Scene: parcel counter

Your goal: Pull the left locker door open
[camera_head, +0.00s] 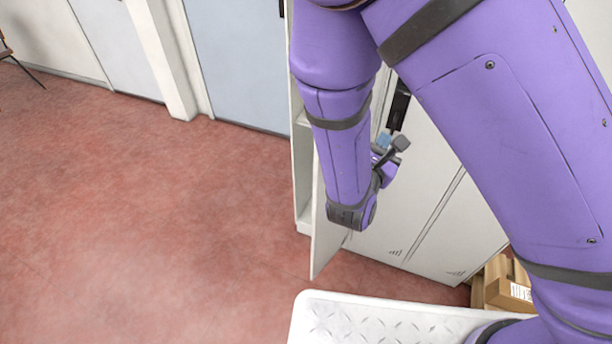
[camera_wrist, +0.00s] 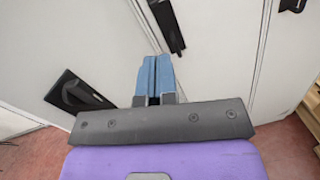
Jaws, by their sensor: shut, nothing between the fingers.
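The left locker door (camera_head: 325,235) stands ajar in the head view. It is swung out from the white locker, and a strip of the compartment inside (camera_head: 302,175) shows to its left. My arm covers much of the door. In the wrist view the panel at the left (camera_wrist: 40,40), with a dark handle (camera_wrist: 75,92), appears to be this door. My gripper (camera_head: 384,139) is to the right of the door, in front of the neighbouring locker front. Its blue fingers (camera_wrist: 154,75) are together and empty, apart from the handle.
A dark handle (camera_head: 398,106) is on the neighbouring door; it also shows in the wrist view (camera_wrist: 166,22). Cardboard boxes (camera_head: 505,284) stand at the lower right. The red floor (camera_head: 150,220) at left is clear.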

